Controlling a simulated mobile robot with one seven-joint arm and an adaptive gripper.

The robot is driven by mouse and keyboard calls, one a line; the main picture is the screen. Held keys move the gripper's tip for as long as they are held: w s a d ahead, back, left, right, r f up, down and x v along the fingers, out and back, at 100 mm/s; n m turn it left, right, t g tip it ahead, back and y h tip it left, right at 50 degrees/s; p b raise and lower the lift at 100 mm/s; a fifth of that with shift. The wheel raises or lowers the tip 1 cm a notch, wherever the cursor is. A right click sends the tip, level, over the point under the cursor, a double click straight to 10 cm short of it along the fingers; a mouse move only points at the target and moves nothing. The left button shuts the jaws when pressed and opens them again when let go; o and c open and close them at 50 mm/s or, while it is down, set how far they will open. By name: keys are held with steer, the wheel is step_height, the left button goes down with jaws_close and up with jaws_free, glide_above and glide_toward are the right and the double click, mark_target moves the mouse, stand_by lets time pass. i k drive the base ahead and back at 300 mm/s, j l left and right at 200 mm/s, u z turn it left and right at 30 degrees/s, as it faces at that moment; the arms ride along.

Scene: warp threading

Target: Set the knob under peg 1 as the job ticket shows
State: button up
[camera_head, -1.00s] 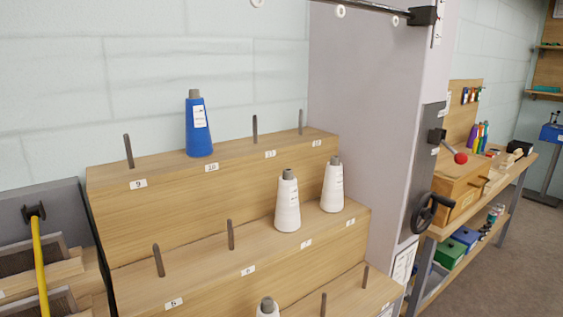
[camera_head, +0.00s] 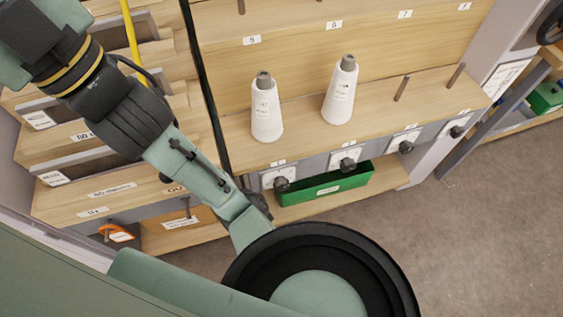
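The bottom row of the wooden rack has knobs on white plates. The leftmost knob (camera_head: 281,184), apparently the one under peg 1, is dark, on a small dial plate (camera_head: 271,177) below a white cone (camera_head: 266,112). Its pointer direction is too small to read. My arm (camera_head: 195,165) crosses the left of the view, left of this knob. A dark part at its lower end may be my gripper (camera_head: 259,204), just below and left of the knob. I cannot make out fingers or anything held. A white sheet (camera_head: 507,76) on the machine's side may be the job ticket; its text is unreadable.
More knobs follow to the right, such as the second (camera_head: 347,165) and third (camera_head: 406,147). A green bin (camera_head: 324,186) sits on the shelf under them. A second white cone (camera_head: 341,92) stands beside two bare pegs. Floor (camera_head: 470,225) is clear at right.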

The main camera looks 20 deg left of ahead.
mark_target(280, 184)
steer(key=k+l+u, duration=0.2)
steer(key=k+u, duration=0.2)
steer(key=k+l+u, duration=0.1)
steer(key=k+u, duration=0.65)
